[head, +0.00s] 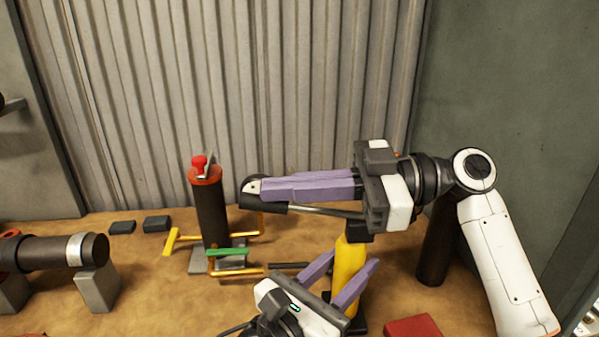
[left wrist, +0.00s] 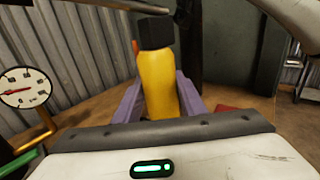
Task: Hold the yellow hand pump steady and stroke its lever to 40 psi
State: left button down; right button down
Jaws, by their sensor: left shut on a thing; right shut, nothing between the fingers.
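The yellow hand pump (head: 349,254) stands upright on the bench with a black cap. It fills the middle of the left wrist view (left wrist: 162,85). My left gripper (head: 352,268) is shut around its body, one purple finger on each side. The lever (head: 325,211) is a metal rod with a black grip, running left from the pump top, roughly level. My right gripper (head: 270,190) is shut and empty, its fingers just above the lever; whether they touch it I cannot tell. A white dial gauge (left wrist: 25,87) has a red needle pointing left; its numbers are unreadable.
A dark riser pipe (head: 211,215) with a red cap stands left of the pump, among brass pipes and a green handle (head: 227,252). A horizontal dark pipe (head: 60,252) lies far left. A red block (head: 412,328) is at front right. A corrugated wall (head: 230,80) is behind.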

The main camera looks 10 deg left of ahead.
aim_at(293, 206)
jog(key=f+h, duration=0.1)
jog(key=a+f+h, duration=0.1)
jog(key=shift+s+f, duration=0.1)
jog(key=shift+f, duration=0.2)
jog(key=shift+a+f, duration=0.1)
jog(key=shift+f, duration=0.2)
jog(key=shift+t, duration=0.3)
jog(key=v, duration=1)
jog(key=shift+r, duration=0.25)
jog(key=shift+r, duration=0.1)
